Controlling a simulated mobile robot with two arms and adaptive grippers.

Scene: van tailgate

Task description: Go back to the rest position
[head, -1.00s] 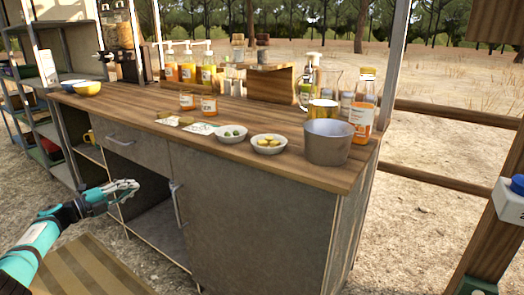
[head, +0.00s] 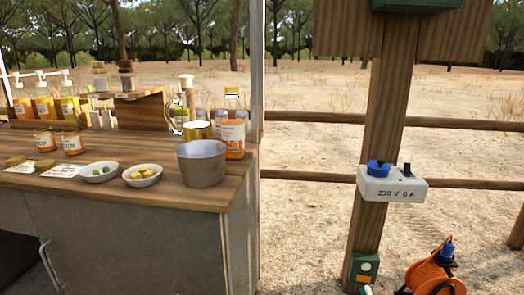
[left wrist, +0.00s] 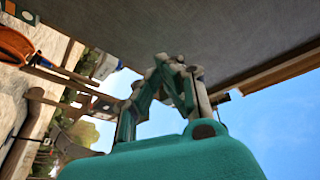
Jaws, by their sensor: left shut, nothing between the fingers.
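My left gripper (left wrist: 172,65) shows in the left wrist view, shut and empty, with its teal body below it. A large grey surface and a wooden edge are close above it in that view, with sky at the right. Neither gripper shows in the head view now. My right gripper is out of view.
A wooden counter (head: 120,185) at the left of the head view carries a grey pot (head: 202,164), two small bowls, jars and bottles. A wooden post (head: 376,150) holds a white socket box (head: 392,185). An orange cable reel (head: 440,270) stands below. Sandy ground between is clear.

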